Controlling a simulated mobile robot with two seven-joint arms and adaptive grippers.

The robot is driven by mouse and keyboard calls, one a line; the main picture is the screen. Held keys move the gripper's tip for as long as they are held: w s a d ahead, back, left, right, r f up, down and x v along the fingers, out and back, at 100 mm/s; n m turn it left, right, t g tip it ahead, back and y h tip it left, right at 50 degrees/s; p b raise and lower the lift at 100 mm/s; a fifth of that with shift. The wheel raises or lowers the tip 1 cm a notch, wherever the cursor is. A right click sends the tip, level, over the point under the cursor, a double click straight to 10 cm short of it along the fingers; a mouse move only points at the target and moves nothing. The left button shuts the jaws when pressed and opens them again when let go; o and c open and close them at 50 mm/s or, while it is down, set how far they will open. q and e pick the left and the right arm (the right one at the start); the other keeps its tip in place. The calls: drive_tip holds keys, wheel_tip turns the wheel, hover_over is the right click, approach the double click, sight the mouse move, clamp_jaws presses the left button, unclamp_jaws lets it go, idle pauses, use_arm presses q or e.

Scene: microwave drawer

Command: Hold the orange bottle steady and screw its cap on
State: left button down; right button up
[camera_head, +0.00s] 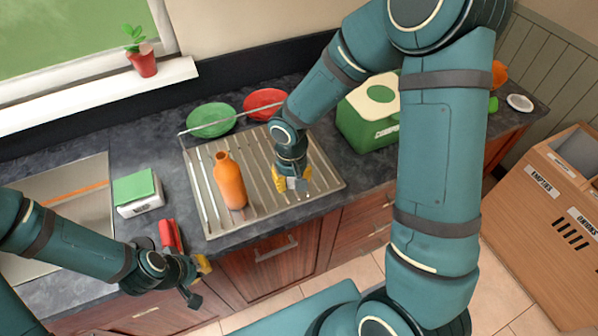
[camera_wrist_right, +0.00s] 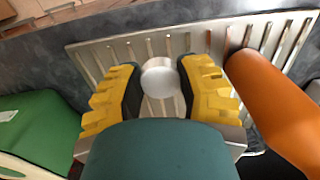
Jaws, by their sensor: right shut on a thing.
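The orange bottle (camera_head: 230,182) stands upright on the metal draining board, its narrow neck bare at the top. In the right wrist view the bottle (camera_wrist_right: 275,105) is at the right, beside my right gripper and apart from it. My right gripper (camera_head: 293,183) is over the board to the right of the bottle. It is shut on a round whitish cap (camera_wrist_right: 160,77), which shows between its yellow fingers. My left gripper (camera_head: 199,281) is in front of the counter edge, nearer than the bottle and empty. Its fingers appear spread.
The ribbed draining board (camera_head: 206,212) has free room around the bottle. A green plate (camera_head: 211,120) and a red plate (camera_head: 265,103) are behind it. A green box (camera_head: 368,125) stands right, a green-and-white sponge box (camera_head: 138,192) left. A red object (camera_head: 171,237) lies near my left gripper.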

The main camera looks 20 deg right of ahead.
idle(0.3)
drive_tip(key=w+a+r, duration=0.5)
drive_tip(key=r, duration=0.1)
wheel_tip(320, 180, up, 11)
drive_tip(key=m, duration=0.2)
hover_over(222, 158)
drive_tip(key=shift+w+r, duration=0.1)
drive_tip(key=shift+r, duration=0.1)
drive_tip(key=shift+n, duration=0.3)
drive_tip(key=shift+f, duration=2.05)
